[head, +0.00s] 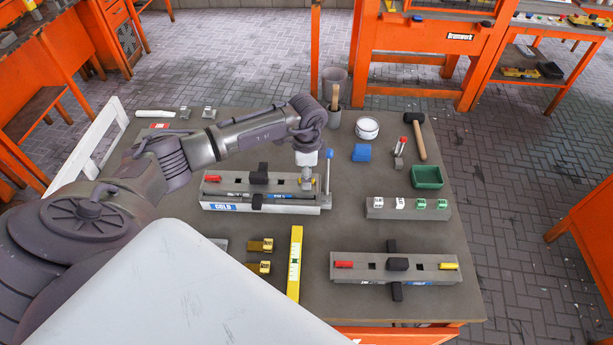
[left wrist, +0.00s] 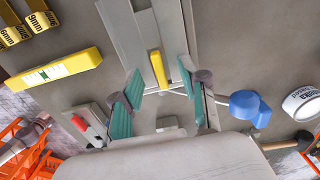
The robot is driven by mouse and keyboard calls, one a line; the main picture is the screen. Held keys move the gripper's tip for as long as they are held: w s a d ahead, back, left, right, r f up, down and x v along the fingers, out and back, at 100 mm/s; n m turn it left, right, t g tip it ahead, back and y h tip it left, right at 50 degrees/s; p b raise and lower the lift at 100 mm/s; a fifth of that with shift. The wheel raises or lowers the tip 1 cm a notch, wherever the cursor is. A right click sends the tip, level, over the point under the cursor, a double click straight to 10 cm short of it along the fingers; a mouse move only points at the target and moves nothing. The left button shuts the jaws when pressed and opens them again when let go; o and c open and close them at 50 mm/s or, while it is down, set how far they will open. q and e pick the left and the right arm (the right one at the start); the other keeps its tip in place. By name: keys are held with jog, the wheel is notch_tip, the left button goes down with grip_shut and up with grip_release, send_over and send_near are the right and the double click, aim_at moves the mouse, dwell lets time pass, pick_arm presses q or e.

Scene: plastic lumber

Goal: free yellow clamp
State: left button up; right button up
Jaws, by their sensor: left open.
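My left gripper (head: 307,182) is over the right end of the back grey fixture (head: 230,187), which has a red clamp (head: 212,179) at its left end. In the left wrist view my left gripper (left wrist: 160,98) is open, its two teal pads apart. A yellow clamp (left wrist: 158,68) shows between and a little beyond the fingers, with gaps on both sides. In the head view my gripper hides that spot. The front fixture (head: 420,276) has another yellow clamp (head: 448,266) at its right end and a red one (head: 344,264) at its left. My right gripper is not in view.
A blue-topped lever (head: 327,160) stands beside my left gripper. A yellow level (head: 295,263) lies in front of the back fixture. A grey block (head: 408,208) with white and green pieces, a green bin (head: 426,177), a blue block (head: 361,153) and a mallet (head: 415,137) are right.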

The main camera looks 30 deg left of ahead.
pick_arm(q)
notch_tip(320, 180, up, 5)
jog(key=p, duration=0.3)
jog(key=shift+f, duration=0.1)
jog(key=shift+r+p, duration=0.65)
jog(key=shift+r, duration=0.25)
jog(key=shift+f, duration=0.1)
